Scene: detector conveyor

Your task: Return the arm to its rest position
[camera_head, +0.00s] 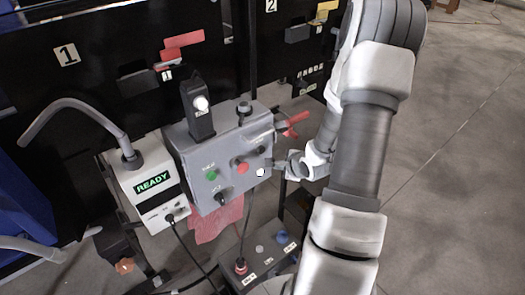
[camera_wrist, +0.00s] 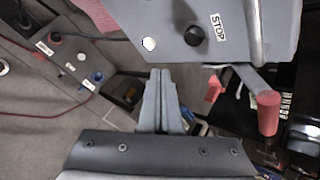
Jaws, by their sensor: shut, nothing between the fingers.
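My gripper (camera_head: 276,165) is at the right end of my arm's reach toward the grey control box (camera_head: 180,140), close to its lower right edge. In the wrist view my gripper (camera_wrist: 160,74) has both fingers pressed together with nothing between them. The grey box fills the top of that view, with a white button (camera_wrist: 149,44) and a black knob (camera_wrist: 191,36) beside a STOP label. The fingertips appear just below the box's edge; whether they touch it I cannot tell. My arm comes down from the upper right of the head view, bent at the elbow.
A white device reading READY (camera_head: 152,183) stands left of the box. A lower dark box (camera_head: 262,262) with a blue knob (camera_head: 281,237) sits below. A red-handled lever (camera_head: 296,121) projects at the right. Black numbered panels (camera_head: 70,85) stand behind. Open floor (camera_head: 460,150) lies right.

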